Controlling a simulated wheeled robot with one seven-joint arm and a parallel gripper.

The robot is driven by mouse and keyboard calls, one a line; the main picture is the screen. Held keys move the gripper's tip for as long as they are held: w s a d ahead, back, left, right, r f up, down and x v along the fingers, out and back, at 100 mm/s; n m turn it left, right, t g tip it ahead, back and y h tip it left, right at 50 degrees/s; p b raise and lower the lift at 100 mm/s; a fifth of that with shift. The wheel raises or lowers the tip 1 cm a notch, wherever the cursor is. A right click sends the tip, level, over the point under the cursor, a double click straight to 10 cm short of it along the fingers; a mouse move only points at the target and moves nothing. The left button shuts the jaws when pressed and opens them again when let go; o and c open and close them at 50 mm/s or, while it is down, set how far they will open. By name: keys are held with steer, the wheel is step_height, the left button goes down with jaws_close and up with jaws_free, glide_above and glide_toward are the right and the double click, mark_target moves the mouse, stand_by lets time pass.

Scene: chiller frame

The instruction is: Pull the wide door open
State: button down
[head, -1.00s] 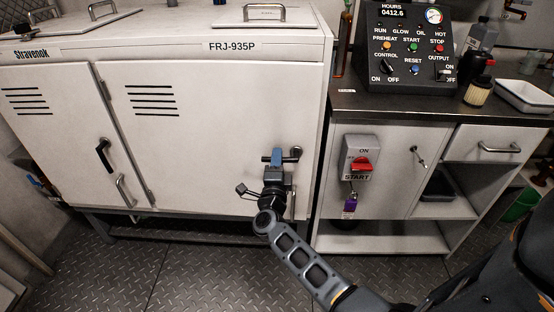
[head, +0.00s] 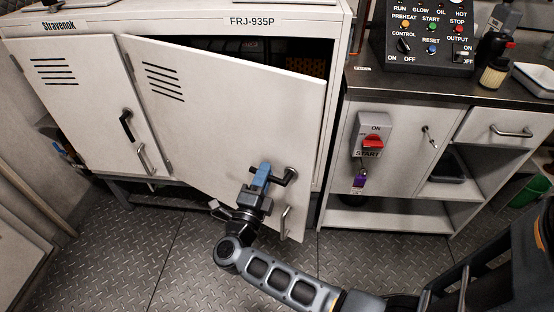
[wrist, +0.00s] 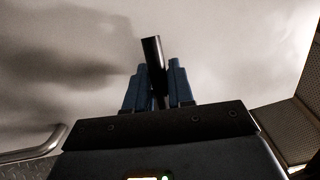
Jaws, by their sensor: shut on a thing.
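The wide door (head: 235,120) of the white chiller cabinet stands partly open, hinged on its left side, its right edge swung out toward me. A dark gap shows above it and along its right side. My gripper (head: 262,177) is shut on the black lever handle (head: 287,175) near the door's right edge. In the wrist view the blue fingers (wrist: 158,88) close on the dark handle bar (wrist: 154,62), with the pale door face (wrist: 230,50) behind. A silver pull handle (head: 286,222) sits lower on the door.
The narrow door (head: 80,95) on the left is closed. A counter unit (head: 400,150) with a red switch (head: 373,142) stands close on the right. Patterned metal floor (head: 130,260) in front of the cabinet is clear.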

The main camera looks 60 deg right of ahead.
steer(key=shift+a+f, duration=0.1)
steer(key=shift+a, duration=0.5)
steer(key=c, duration=1.1)
jaws_free()
steer(key=shift+b+v, duration=0.65)
steer(key=shift+v, duration=3.25)
steer(key=shift+f, duration=0.1)
